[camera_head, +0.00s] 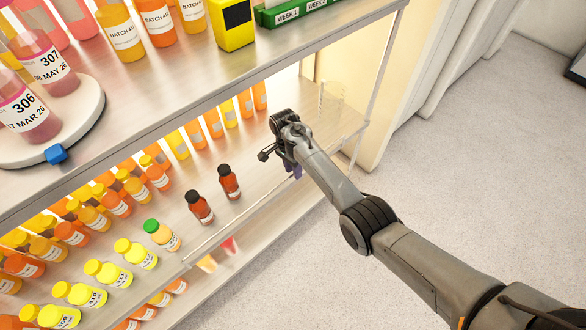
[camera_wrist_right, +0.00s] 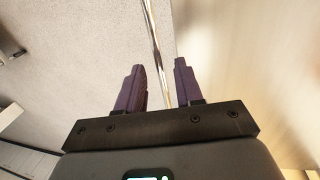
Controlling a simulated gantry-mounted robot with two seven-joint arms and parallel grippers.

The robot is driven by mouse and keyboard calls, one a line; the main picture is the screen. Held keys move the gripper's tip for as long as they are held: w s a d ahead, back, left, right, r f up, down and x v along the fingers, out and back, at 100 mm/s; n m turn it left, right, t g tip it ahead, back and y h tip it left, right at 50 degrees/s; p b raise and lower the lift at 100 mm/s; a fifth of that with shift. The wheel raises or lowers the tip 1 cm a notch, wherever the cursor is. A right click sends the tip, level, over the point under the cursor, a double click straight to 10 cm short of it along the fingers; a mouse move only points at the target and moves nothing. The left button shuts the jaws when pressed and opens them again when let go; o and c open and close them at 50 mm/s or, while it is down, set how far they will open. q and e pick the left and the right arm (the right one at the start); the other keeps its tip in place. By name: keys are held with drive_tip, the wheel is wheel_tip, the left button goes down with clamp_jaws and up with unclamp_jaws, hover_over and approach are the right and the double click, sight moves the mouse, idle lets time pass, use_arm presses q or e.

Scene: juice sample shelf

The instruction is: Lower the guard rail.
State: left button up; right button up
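The guard rail (camera_head: 232,229) is a thin, shiny bar along the front edge of the middle shelf. In the right wrist view the rail (camera_wrist_right: 154,35) runs as a narrow strip down between my fingers. My right gripper (camera_head: 292,170) is at the shelf's front edge, over the rail line, its purple fingers partly hidden by the wrist. In the wrist view my right gripper (camera_wrist_right: 159,66) is open, with a finger on each side of the rail. I cannot tell whether either finger touches it. My left gripper is not in view.
Two dark-capped red bottles (camera_head: 201,208) and a green-capped bottle (camera_head: 162,235) stand near the rail's left part. A clear container (camera_head: 331,101) stands at the shelf's right end. The upper shelf (camera_head: 225,72) overhangs behind my gripper. Open floor (camera_head: 480,150) lies right.

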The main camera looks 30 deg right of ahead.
clamp_jaws()
idle(1.4)
